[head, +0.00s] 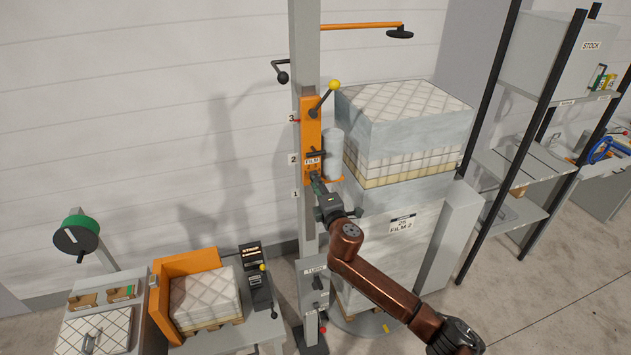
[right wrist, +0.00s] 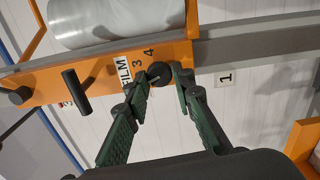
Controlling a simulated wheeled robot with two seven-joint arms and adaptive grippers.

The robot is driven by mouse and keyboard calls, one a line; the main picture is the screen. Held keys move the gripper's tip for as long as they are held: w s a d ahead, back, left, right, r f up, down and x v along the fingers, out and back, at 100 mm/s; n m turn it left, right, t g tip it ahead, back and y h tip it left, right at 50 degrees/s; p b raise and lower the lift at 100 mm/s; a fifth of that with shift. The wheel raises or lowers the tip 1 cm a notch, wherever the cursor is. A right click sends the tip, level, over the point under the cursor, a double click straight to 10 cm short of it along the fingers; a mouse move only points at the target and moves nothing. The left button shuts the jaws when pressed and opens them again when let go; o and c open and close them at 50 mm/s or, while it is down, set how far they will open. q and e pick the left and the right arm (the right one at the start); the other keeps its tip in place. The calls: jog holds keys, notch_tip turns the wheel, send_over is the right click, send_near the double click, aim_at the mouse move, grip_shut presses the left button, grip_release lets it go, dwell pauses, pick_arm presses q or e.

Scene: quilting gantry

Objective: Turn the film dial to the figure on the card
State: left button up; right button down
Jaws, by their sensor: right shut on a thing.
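The film dial (right wrist: 159,71) is a small dark round knob on the orange carriage (head: 310,130), beside a FILM label (right wrist: 124,70). The figures 3 and 4 show next to the dial in the right wrist view; its other figures and its pointer are hidden or too small to read. My right gripper (head: 317,183) is at the carriage's lower end, its green fingers (right wrist: 162,80) closed on either side of the dial. The card (head: 403,224) on the wrapped stack reads FILM 2, with a number above that looks like 25. My left gripper is out of view.
The carriage rides a grey mast (head: 305,50) marked 1, 2 and 3. A film roll (head: 333,150) hangs beside it. The wrapped stack (head: 415,130) stands close to the right. A lever with a yellow knob (head: 333,85) sticks out above. A strap bench (head: 235,335) is lower left.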

jog(key=shift+f+n, duration=0.1)
jog(key=shift+n, duration=0.4)
jog(key=c, duration=1.7)
grip_release()
jog(key=v, duration=1.2)
